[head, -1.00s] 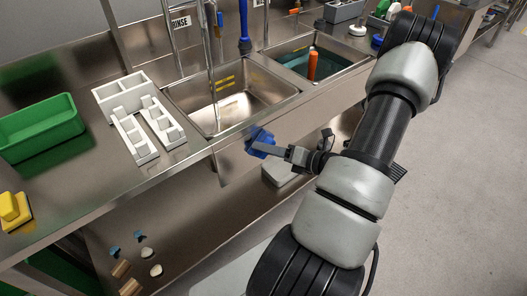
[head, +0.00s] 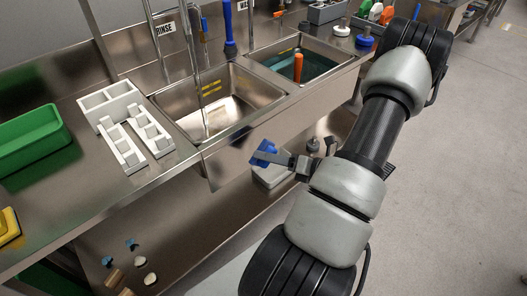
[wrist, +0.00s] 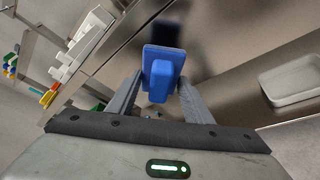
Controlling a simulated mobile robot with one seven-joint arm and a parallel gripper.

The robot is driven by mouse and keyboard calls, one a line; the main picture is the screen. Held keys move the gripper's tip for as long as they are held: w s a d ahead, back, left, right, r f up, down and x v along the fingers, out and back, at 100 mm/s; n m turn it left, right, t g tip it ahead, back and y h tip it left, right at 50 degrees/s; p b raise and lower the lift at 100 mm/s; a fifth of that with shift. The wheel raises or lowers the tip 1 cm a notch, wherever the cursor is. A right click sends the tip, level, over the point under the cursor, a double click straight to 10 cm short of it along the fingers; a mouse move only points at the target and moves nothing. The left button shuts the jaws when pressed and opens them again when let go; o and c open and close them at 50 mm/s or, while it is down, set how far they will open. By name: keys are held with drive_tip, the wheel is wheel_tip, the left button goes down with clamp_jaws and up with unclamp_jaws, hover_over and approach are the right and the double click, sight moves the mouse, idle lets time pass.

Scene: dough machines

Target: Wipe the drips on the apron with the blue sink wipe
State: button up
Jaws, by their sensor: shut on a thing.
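The blue sink wipe (head: 264,150) is held in my gripper (head: 282,158), in front of the sink's steel apron (head: 228,160). In the wrist view the blue wipe (wrist: 162,68) sits between the two fingers of my gripper (wrist: 158,88), its flat pad facing the steel. A dark reflection of the wipe shows on the steel just beyond it. I cannot tell whether the pad touches the apron. No drips can be made out on the apron; the part behind the wipe is hidden.
Two sink basins (head: 225,105) lie above the apron, the right one holding water and an orange-handled thing (head: 298,67). A white rack (head: 125,125) and a green bin (head: 30,140) stand on the left counter. A pale tray (wrist: 292,80) sits on the shelf below.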

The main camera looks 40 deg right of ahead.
drive_tip(key=shift+s, duration=0.75)
drive_tip(key=shift+s, duration=0.1)
drive_tip(key=shift+s+d, duration=0.1)
drive_tip(key=shift+s, duration=1.35)
